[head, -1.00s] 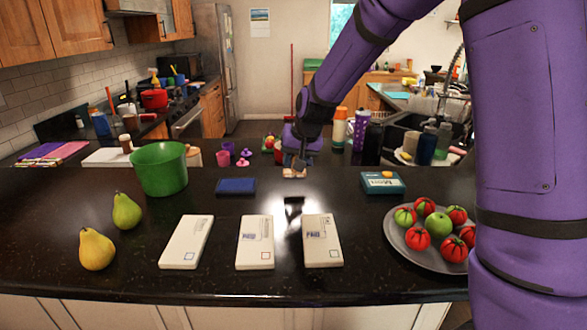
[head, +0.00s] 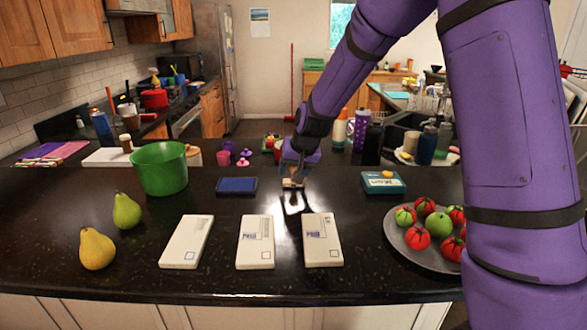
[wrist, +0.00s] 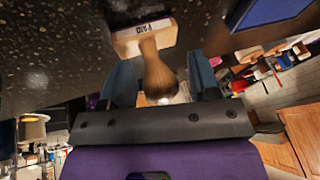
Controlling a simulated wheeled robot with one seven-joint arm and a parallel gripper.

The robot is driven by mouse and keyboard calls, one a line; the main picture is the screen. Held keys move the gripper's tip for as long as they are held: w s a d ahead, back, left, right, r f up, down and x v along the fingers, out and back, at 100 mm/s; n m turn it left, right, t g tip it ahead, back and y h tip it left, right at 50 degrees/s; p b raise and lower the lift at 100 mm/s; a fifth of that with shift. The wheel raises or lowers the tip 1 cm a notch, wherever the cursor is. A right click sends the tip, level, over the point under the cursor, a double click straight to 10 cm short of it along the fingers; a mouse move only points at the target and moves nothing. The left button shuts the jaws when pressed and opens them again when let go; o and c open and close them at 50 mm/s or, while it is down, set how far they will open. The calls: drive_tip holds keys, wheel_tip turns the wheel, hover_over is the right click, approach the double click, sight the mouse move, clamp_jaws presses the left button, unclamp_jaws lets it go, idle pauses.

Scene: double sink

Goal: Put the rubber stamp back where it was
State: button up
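The rubber stamp (head: 291,184) has a wooden handle and a pale block with small lettering on its side. In the wrist view the stamp (wrist: 157,70) stands out between the two blue-grey fingers, its handle toward the palm. My gripper (head: 294,174) is shut on the handle and holds the stamp low over the dark counter, behind the gap between the middle and right envelopes. Whether the block touches the counter I cannot tell. A blue ink pad (head: 237,185) lies to its left. A teal box (head: 383,183) with a small orange thing on top lies to its right.
Three white envelopes, left (head: 186,240), middle (head: 255,240) and right (head: 322,240), lie in front; the middle and right ones bear blue prints. A green bowl (head: 160,168), two pears (head: 97,249) and a plate (head: 437,261) of tomatoes and apples stand at the sides.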

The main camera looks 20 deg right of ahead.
drive_tip(key=v, duration=1.2)
drive_tip(key=s+d+r+n, duration=0.1)
drive_tip(key=s+r, duration=0.3)
drive_tip(key=s, duration=0.5)
drive_tip(key=s+d+r, duration=0.2)
drive_tip(key=s+r, duration=0.3)
drive_tip(key=s, duration=0.3)
drive_tip(key=s+d+n+h, duration=0.1)
drive_tip(key=s+d, duration=0.1)
drive_tip(key=s, duration=1.3)
drive_tip(key=shift+s+f+h, duration=0.35)
drive_tip(key=shift+f+h, duration=0.05)
drive_tip(key=shift+d, duration=0.1)
drive_tip(key=shift+c, duration=0.2)
